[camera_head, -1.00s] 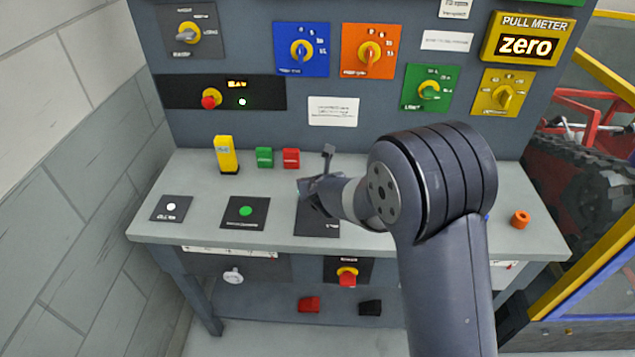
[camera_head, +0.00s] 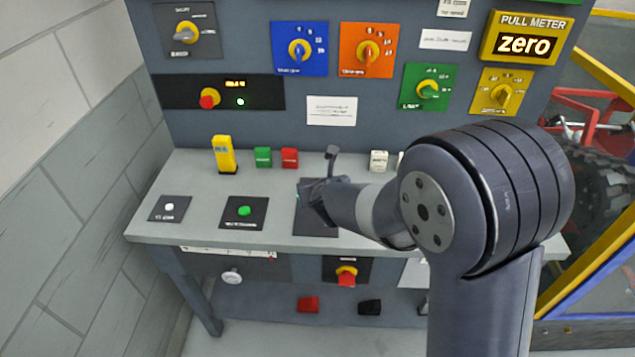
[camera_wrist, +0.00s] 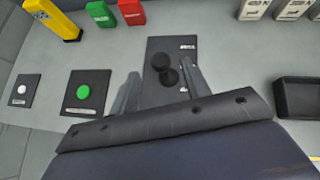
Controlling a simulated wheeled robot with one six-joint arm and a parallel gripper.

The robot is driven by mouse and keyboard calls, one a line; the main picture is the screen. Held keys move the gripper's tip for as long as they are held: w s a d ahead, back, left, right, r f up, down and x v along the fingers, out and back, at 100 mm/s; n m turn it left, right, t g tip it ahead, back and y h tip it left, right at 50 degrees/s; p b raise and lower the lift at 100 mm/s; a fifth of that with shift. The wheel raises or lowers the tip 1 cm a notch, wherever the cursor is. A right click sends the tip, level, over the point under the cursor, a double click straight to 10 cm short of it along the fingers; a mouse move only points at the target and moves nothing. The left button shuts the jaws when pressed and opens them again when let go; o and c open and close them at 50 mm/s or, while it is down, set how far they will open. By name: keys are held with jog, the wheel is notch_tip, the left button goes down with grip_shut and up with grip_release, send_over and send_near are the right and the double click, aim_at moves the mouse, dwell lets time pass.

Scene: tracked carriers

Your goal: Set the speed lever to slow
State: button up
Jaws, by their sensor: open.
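The speed lever appears to be the dark, round-knobbed control (camera_wrist: 162,62) on a black plate in the wrist view. The plate also shows in the head view (camera_head: 318,229), on the bench right of the green button. Its small white labels are too small to read. My gripper (camera_wrist: 161,76) is open, one finger on each side of the knob in the picture. I cannot tell if either finger touches it.
A green button (camera_head: 244,211) and a white button (camera_head: 169,206) sit to the left. A yellow block (camera_head: 225,154), a green block (camera_head: 263,157) and a red block (camera_head: 290,158) stand behind. An open black tray (camera_wrist: 299,97) lies to the right. The dial panel rises behind.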

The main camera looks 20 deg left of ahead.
jog(key=shift+v, duration=2)
jog(key=shift+w, duration=0.1)
jog(key=x, duration=1)
jog(key=shift+w+a+f, duration=0.1)
jog(key=shift+w+f, duration=0.05)
jog(key=shift+f, duration=0.15)
